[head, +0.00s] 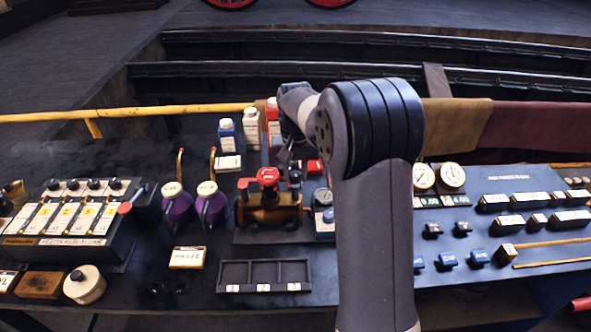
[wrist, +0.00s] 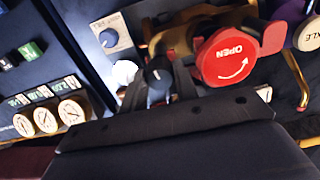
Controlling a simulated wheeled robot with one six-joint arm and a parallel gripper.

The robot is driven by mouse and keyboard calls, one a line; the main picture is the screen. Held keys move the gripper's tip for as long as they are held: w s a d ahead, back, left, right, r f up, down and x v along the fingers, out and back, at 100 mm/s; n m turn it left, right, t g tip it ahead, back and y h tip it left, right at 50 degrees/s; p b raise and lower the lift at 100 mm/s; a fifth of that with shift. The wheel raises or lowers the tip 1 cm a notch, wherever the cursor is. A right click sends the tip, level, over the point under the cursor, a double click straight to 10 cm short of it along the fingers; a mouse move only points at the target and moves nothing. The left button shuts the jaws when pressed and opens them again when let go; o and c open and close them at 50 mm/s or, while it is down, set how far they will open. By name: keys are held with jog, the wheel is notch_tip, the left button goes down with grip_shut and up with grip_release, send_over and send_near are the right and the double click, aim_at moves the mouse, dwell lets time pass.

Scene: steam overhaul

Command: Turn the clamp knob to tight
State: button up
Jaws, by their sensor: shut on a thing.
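A black knob (wrist: 157,74) with a white pointer line sits beside the red handwheel marked OPEN (wrist: 228,56) in the wrist view. I take it for the clamp knob; no label on it is readable. My gripper (wrist: 160,88) is shut on this knob, with one dark finger on each side. In the head view the knob (head: 295,176) stands on the right end of the brass valve body (head: 268,215). My gripper (head: 286,152) is just behind it there, partly hidden by my arm. The pointer line lies roughly along the fingers.
A blue knob (wrist: 109,38) on a white labelled plate is close by. Purple oil cans (head: 212,205) stand left of the valve. An empty black compartment tray (head: 262,275) lies in front. A gauge panel (head: 520,215) is to the right, and bottles (head: 227,134) stand behind.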

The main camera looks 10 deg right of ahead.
aim_at(296, 174)
jog(key=shift+m, duration=0.8)
jog(key=o, duration=1)
jog(key=shift+r, duration=0.1)
notch_tip(296, 174, up, 11)
jog(key=shift+f+b, duration=0.15)
jog(key=shift+b, duration=0.3)
